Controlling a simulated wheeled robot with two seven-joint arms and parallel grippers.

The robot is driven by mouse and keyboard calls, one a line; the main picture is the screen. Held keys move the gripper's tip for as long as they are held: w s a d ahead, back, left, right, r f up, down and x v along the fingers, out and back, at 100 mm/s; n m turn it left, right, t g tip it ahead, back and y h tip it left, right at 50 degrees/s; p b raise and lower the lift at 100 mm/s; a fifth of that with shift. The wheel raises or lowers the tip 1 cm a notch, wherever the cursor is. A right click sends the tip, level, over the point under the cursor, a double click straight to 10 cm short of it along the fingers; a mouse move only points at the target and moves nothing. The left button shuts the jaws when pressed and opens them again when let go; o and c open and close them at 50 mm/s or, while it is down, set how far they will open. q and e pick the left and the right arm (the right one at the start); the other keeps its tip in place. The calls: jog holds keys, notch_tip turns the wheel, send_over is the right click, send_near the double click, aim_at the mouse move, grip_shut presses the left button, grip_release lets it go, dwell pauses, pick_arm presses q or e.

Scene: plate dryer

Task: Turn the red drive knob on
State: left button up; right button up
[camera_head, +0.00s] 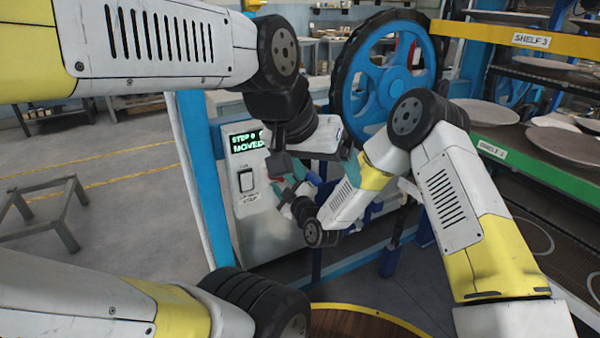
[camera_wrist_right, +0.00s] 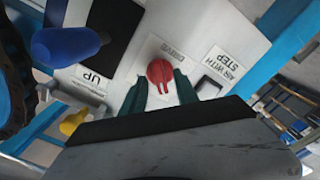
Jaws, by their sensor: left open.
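The red drive knob (camera_wrist_right: 160,73) sits on the pale control panel (camera_wrist_right: 135,30) in the right wrist view, beside a small label. My right gripper (camera_wrist_right: 163,80) has its two teal fingers spread, one on each side of the knob. I cannot tell whether they touch it. In the head view, the right gripper (camera_head: 286,188) is small and partly hidden close to the panel (camera_head: 258,225), and the knob cannot be made out. My left gripper (camera_head: 300,168) is open in front of the panel, just above the right one.
The panel has a lit green display (camera_head: 246,141) and a black rocker switch (camera_head: 246,181). A blue handle (camera_wrist_right: 65,46) and a yellow one (camera_wrist_right: 75,122) stick out near the knob. A large blue wheel (camera_head: 385,70) and plate shelves (camera_head: 530,130) stand right.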

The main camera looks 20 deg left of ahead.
jog(key=shift+w+a, duration=0.4)
jog(key=shift+a, duration=0.1)
grip_shut()
